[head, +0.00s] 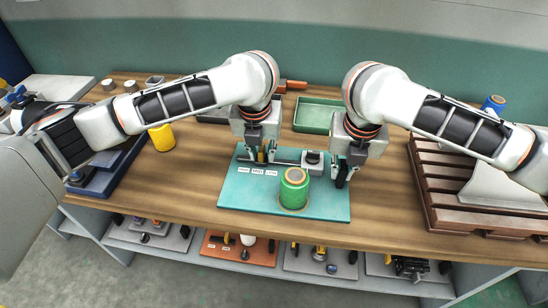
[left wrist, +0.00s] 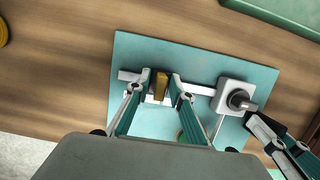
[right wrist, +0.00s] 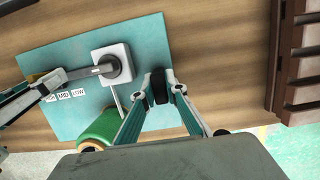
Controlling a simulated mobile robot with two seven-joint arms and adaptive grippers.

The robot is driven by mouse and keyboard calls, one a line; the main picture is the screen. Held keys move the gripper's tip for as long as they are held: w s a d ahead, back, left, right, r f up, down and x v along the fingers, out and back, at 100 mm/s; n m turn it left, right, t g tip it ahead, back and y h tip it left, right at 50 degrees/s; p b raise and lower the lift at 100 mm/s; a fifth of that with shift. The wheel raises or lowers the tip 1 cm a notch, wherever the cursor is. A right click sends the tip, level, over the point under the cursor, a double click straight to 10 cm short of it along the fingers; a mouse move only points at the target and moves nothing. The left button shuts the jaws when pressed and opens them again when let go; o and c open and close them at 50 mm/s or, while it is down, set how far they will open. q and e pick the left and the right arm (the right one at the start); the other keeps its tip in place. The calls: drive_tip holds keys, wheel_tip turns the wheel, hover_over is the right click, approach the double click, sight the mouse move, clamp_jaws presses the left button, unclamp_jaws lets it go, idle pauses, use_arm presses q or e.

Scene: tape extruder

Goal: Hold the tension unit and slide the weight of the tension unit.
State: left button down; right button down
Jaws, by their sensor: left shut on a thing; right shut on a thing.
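The roll also shows in the right wrist view (right wrist: 97,131). My left gripper (head: 262,155) is shut on a gold block (left wrist: 161,86) on the rail, apparently the weight. My right gripper (head: 343,179) is shut on a black upright piece (right wrist: 159,86) near the board's right edge. White labels (head: 257,172) on the board read MID and LOW; a third is unclear.
A green tray (head: 316,117) stands behind the board. A yellow cylinder (head: 162,138) stands on the left of the wooden table. A brown slatted rack (head: 440,190) stands to the right. The shelf below holds several trays. Bare table lies left of the board.

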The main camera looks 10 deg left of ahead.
sight(248, 158)
use_arm(q)
drive_tip(key=shift+w+a, duration=0.1)
drive_tip(key=shift+a, duration=0.6)
use_arm(e)
drive_tip(key=shift+d, duration=0.1)
use_arm(q)
drive_tip(key=shift+a, duration=1.35)
drive_tip(key=c, duration=2)
unclamp_jaws()
drive_tip(key=shift+c, duration=0.2)
